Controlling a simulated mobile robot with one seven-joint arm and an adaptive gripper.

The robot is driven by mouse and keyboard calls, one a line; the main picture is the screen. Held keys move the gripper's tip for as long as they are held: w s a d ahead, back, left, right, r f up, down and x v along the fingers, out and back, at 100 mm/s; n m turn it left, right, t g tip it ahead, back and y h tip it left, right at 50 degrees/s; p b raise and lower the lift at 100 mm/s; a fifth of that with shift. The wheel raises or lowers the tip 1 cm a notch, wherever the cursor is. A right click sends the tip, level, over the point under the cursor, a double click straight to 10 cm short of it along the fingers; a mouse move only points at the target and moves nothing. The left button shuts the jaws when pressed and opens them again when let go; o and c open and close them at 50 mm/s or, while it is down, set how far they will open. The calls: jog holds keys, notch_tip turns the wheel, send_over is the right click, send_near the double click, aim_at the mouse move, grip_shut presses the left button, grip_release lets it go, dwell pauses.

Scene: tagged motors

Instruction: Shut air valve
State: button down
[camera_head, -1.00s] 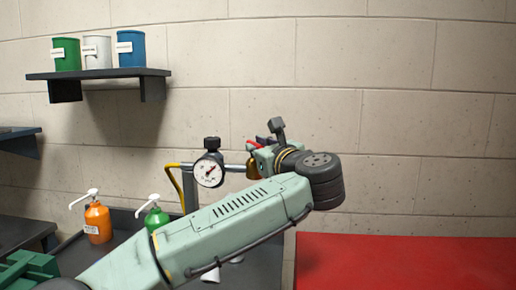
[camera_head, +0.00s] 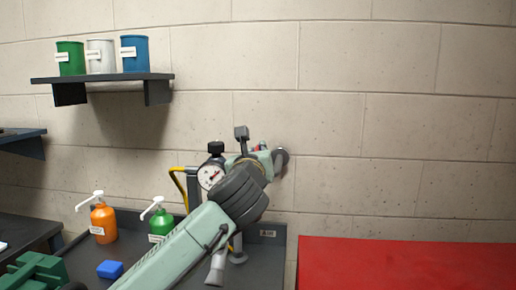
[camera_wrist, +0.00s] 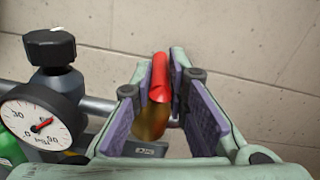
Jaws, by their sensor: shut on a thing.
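The air valve has a red lever handle (camera_wrist: 160,78) and a brass body (camera_wrist: 151,121), seen between my finger pads in the wrist view. In the head view only a bit of the red handle (camera_head: 262,146) shows above my gripper (camera_head: 265,160); the brass body is hidden there. My gripper (camera_wrist: 175,92) is shut on the red handle, which stands near the left pad. A pressure gauge (camera_head: 210,176) with a black knob on top is left of my gripper. It also shows in the wrist view (camera_wrist: 38,123), with its pipe running behind my left finger.
The concrete block wall (camera_head: 330,120) is close behind the valve. An orange pump bottle (camera_head: 103,222), a green pump bottle (camera_head: 161,224) and a blue block (camera_head: 110,269) are on the dark bench (camera_head: 262,262). A red surface (camera_head: 390,262) lies to the right.

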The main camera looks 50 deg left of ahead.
aim_at(256, 150)
jog(key=shift+m+t+h, duration=0.3)
jog(key=c, duration=1.6)
grip_release()
jog(key=shift+o, duration=0.2)
notch_tip(256, 150, up, 10)
jog(key=shift+r, duration=0.1)
jog(key=shift+s+f, duration=0.1)
jog(key=shift+f, duration=0.1)
